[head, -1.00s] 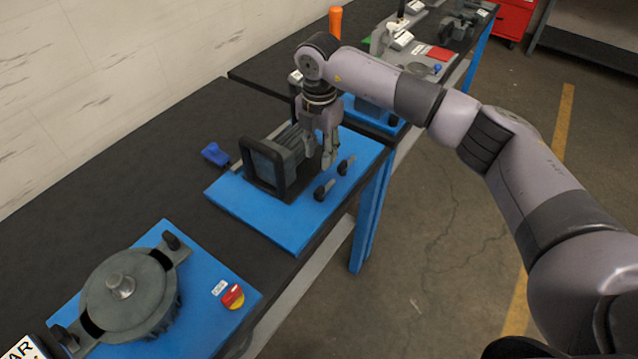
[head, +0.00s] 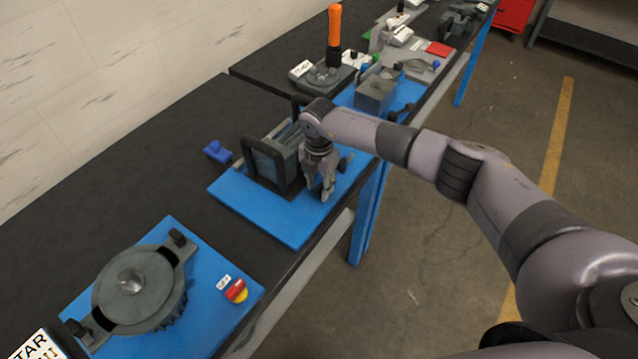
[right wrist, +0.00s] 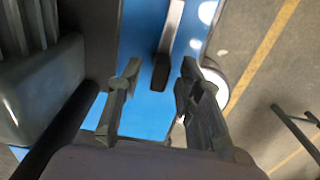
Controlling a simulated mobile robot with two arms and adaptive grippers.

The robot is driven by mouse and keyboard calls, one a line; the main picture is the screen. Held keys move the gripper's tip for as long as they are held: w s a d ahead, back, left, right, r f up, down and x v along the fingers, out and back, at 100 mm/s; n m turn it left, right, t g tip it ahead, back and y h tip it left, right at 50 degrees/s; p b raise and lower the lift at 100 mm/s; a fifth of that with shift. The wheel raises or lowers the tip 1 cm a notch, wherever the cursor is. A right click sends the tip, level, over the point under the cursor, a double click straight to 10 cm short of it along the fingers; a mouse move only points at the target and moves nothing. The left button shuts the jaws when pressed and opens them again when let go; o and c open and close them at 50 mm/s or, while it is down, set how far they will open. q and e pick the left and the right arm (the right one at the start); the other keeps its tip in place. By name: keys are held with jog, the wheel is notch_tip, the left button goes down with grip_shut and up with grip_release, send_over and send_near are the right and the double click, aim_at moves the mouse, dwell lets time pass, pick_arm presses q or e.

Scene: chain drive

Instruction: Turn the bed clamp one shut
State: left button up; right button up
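My right gripper (head: 319,190) points down over the blue board (head: 256,216), beside the dark framed grey block (head: 268,163). It hides the nearer of two small black-ended clamp levers. The farther clamp lever (head: 345,161) shows just behind it. I cannot tell which is bed clamp one. In the right wrist view, a grey clamp lever with a black end (right wrist: 161,72) lies beyond and between the two fingers, and neither finger visibly touches it. The right gripper (right wrist: 160,88) is open and empty. My left gripper is out of view.
A blue-handled piece (head: 217,151) lies left of the board. A round lidded pot (head: 135,287) stands at the front left, with a red and yellow knob (head: 236,291). A grey box (head: 376,92) and an orange handle (head: 334,25) stand behind. The floor at right is clear.

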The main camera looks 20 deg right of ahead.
jog(key=shift+c, duration=0.5)
grip_shut()
